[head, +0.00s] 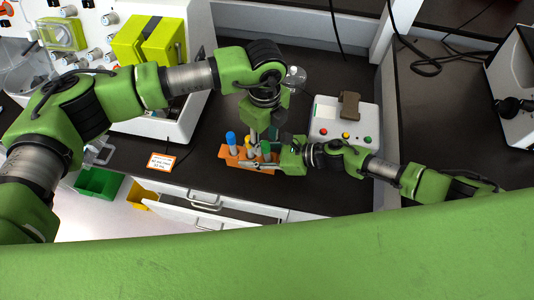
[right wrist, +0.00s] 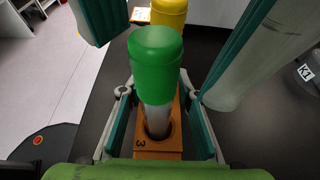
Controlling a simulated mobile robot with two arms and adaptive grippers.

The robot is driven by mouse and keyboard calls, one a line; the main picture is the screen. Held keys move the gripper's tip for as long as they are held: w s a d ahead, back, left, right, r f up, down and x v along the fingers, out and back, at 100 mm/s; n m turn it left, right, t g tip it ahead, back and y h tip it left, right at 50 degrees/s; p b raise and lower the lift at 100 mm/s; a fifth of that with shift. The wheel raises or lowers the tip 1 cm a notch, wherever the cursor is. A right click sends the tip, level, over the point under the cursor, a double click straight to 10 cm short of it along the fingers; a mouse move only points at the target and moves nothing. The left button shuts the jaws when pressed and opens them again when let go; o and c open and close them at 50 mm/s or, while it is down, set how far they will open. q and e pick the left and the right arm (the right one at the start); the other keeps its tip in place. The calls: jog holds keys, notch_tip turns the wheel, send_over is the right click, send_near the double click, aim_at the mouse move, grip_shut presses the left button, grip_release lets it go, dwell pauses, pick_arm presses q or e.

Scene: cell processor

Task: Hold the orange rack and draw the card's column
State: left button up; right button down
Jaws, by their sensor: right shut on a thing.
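The orange rack (head: 232,161) lies on the dark bench in the head view and holds upright columns with blue (head: 231,138), yellow (head: 248,146) and green (right wrist: 155,65) caps. In the right wrist view the green-capped column stands in a hole marked 3. My right gripper (head: 288,156) is shut on the rack's near end, with a finger on each side (right wrist: 162,135). My left gripper (head: 258,150) reaches down from above. Its teal fingers stand apart in the right wrist view (right wrist: 165,35), around the capped columns, touching none that I can tell. The card (head: 160,161) lies left of the rack; its text is too small to read.
A white box (head: 342,119) with coloured buttons and a brown block stands right of the rack. A white machine with lime parts (head: 150,40) stands at the left. An open drawer (head: 200,212) and a green bin (head: 98,184) lie below the bench edge.

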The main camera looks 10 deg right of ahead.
pick_arm(q)
jog(key=shift+f, duration=1.35)
grip_shut()
jog(key=shift+r, duration=0.2)
jog(key=shift+r, duration=0.3)
pick_arm(e)
jog(key=shift+w+d, duration=0.1)
pick_arm(q)
jog(key=shift+s+r, duration=0.1)
